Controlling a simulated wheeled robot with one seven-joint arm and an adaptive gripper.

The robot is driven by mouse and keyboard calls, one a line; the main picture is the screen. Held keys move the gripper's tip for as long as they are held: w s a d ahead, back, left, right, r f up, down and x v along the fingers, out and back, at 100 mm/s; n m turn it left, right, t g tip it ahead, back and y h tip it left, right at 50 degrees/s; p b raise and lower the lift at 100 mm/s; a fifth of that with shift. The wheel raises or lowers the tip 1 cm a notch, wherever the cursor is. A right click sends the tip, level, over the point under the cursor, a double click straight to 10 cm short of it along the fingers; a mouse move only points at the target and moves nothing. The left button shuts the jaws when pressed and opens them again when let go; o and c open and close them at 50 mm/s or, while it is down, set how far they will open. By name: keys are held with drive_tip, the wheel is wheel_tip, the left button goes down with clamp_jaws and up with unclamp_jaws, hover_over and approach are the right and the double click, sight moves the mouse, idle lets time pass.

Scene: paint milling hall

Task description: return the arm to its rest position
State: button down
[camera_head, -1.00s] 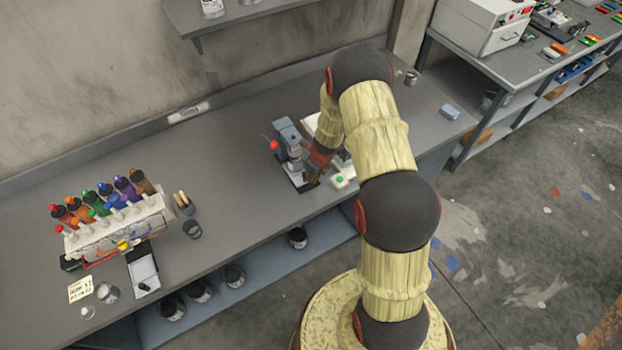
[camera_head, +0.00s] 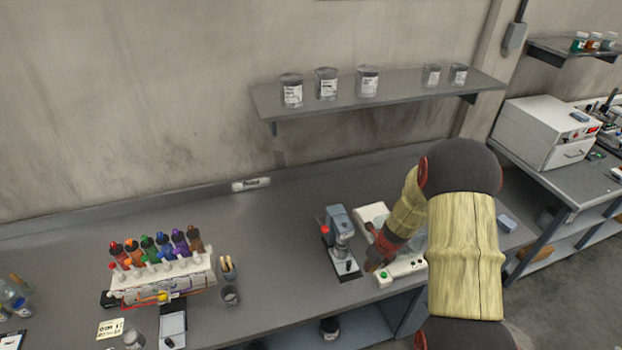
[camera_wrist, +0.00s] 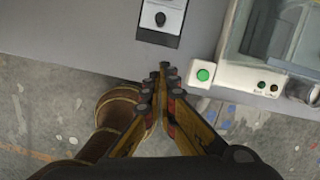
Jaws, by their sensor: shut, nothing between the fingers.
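My gripper (camera_head: 376,262) is over the front part of the grey bench (camera_head: 285,262), between a small upright grey device and a white machine. In the wrist view my gripper (camera_wrist: 163,80) is shut and empty, with its fingertips together just past the bench's front edge. My arm is bent, with its elbow up at the right of the head view. The arm hides part of the white machine.
The grey device (camera_head: 340,240) with a red knob stands left of my gripper. The white machine (camera_head: 405,268) with a green button (camera_wrist: 203,75) is at its right. A rack of coloured bottles (camera_head: 165,285) stands further left. A wall shelf (camera_head: 390,94) holds several jars.

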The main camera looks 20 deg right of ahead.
drive_tip(key=s+a+r+n+t+b, duration=0.1)
drive_tip(key=s+a+r+n+b, duration=0.7)
drive_tip(key=s+n, duration=0.4)
drive_tip(key=s+a+r+n+t+b, duration=0.2)
drive_tip(key=s+a+r+n+b, duration=0.7)
drive_tip(key=n, duration=1.1)
drive_tip(key=s+r+b, duration=0.2)
drive_tip(key=s+b, duration=0.1)
drive_tip(key=s, duration=0.1)
drive_tip(key=shift+s+a+r+n+h, duration=0.2)
drive_tip(key=shift+r+n+h, duration=0.1)
drive_tip(key=shift+h, duration=0.1)
